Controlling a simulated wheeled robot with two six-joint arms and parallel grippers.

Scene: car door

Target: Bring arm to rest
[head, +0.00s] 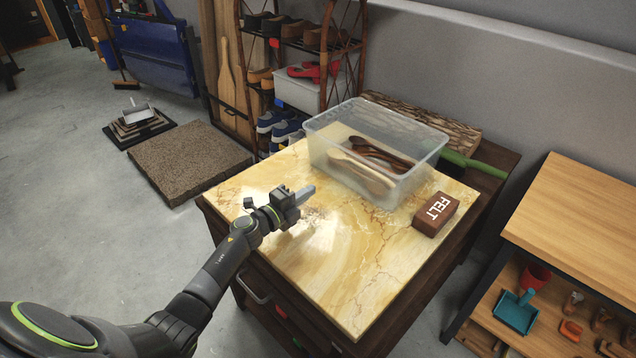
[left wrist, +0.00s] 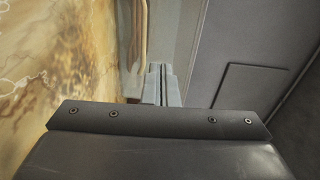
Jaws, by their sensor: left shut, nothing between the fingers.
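My left arm comes in from the lower left in the head view and is stretched out over the front left part of the marble-topped table (head: 365,290). My left gripper (head: 308,192) is shut and empty, above the tabletop and pointing right toward the clear bin. In the left wrist view the closed fingers (left wrist: 161,85) show past the dark gripper body, with the yellow marble surface at the left. My right arm and gripper are not in view.
A clear plastic bin (head: 330,150) with wooden utensils (head: 375,160) stands at the back of the table. A brown FELT block (head: 436,214) lies at the right. A shoe rack (head: 290,60) stands behind. A wooden bench (head: 580,210) is at the right. The front tabletop is clear.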

